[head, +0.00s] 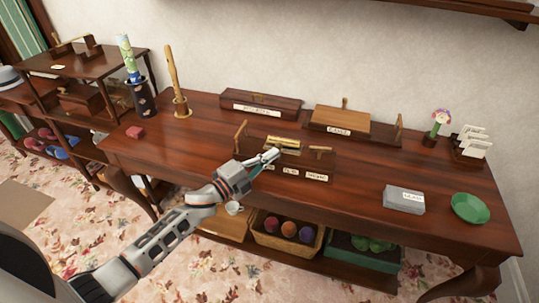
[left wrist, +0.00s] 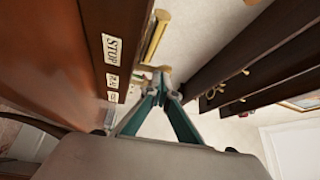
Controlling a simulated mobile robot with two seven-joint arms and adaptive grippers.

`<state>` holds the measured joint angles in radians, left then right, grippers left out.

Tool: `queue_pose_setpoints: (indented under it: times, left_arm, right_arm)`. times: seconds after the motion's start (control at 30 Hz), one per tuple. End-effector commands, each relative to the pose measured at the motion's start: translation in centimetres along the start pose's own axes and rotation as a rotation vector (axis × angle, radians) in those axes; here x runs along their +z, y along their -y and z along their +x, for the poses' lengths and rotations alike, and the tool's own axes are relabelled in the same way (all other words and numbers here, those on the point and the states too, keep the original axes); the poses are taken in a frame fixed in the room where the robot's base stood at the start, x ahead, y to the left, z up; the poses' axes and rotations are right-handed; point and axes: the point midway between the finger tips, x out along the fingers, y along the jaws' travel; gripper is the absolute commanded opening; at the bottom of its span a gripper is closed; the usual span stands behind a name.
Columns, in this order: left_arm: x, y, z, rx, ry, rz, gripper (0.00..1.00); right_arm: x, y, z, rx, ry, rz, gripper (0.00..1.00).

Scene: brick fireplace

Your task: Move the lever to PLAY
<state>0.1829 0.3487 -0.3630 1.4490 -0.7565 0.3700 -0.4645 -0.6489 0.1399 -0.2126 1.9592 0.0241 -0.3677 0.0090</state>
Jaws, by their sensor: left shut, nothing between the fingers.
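A dark wooden box with a brass cylinder (head: 283,143) stands at the middle of the table. Its front carries several small white labels (head: 290,171), too small to read surely here. In the left wrist view one label reads STOP (left wrist: 111,50); the others, partly cut from sight, look like PLAY but I cannot be sure. The brass cylinder also shows there (left wrist: 155,37). My left gripper (head: 273,155) is shut and empty, its tips at the box's front left, close to a small pale knob (left wrist: 160,68). I cannot tell whether they touch. The lever itself is not clear.
Behind stand a dark case (head: 260,103) and a wooden box (head: 340,121). A grey box (head: 403,199) and green dish (head: 470,208) are at right.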

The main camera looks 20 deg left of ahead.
Motion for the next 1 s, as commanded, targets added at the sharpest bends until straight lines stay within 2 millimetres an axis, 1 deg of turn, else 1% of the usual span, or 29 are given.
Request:
queue_pose_setpoints:
  times: [1.0]
  left_arm:
    - [-0.5, 0.27, 0.38, -0.002, -0.001, 0.0, 0.0]
  right_arm:
    - [-0.59, -0.1, -0.18, 0.001, -0.006, 0.0, 0.25]
